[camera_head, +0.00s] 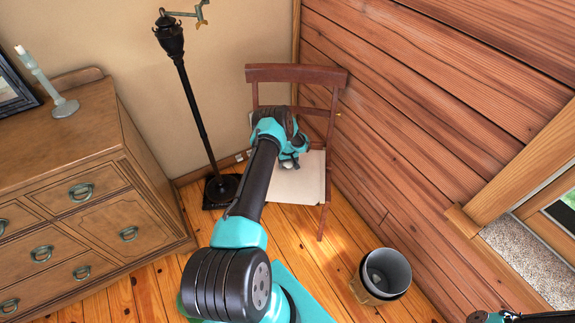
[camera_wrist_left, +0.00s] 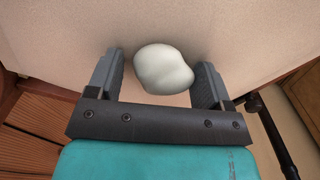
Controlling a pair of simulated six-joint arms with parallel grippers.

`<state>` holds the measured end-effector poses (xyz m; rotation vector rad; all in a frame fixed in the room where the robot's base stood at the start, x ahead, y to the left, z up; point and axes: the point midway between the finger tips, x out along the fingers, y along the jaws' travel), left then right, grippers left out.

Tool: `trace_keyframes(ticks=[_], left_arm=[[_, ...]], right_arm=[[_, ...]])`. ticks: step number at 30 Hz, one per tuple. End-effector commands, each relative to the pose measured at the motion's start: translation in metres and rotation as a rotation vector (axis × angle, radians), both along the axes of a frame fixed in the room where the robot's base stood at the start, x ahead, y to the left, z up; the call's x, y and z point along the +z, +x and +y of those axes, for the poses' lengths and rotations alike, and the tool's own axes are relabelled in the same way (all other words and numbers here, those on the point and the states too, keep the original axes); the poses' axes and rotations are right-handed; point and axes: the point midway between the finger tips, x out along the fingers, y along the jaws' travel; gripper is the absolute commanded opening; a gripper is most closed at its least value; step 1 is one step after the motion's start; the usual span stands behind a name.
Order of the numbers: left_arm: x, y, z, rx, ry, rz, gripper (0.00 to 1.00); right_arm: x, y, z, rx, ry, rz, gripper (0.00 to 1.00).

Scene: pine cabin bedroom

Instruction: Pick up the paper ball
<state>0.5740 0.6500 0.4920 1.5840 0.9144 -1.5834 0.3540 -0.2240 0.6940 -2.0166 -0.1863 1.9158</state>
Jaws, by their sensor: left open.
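The paper ball (camera_wrist_left: 163,69) is a whitish, rounded lump on a pale seat in the left wrist view. It lies between the two fingers of my left gripper (camera_wrist_left: 157,72), with a small gap on each side. The left gripper is open. In the head view the left gripper (camera_head: 291,156) is over the seat of a wooden chair (camera_head: 297,73), and the arm and gripper largely hide the ball. Part of my right arm shows at the bottom right corner of the head view, but its gripper is not in view.
A wooden dresser (camera_head: 88,192) with a candlestick (camera_head: 47,80) stands at the left. A black floor lamp (camera_head: 195,105) stands left of the chair. A plank wall (camera_head: 420,90) rises close behind the chair's right side.

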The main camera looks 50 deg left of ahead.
Motion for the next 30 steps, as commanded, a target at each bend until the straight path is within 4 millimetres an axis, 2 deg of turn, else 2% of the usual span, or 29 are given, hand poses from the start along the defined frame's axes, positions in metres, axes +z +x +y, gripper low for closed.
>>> trace_keyframes(ticks=[7,18,30], left_arm=[[0.0002,0.0,0.0,0.0,0.0,0.0,0.74],[0.0002,0.0,0.0,0.0,0.0,0.0,0.4],[0.0012,0.0001,0.0,0.0,0.0,0.0,0.38]], right_arm=[[0.0,0.0,0.0,0.0,0.0,0.0,0.43],[0.0,0.0,0.0,0.0,0.0,0.0,0.43],[0.0,0.0,0.0,0.0,0.0,0.0,0.43]])
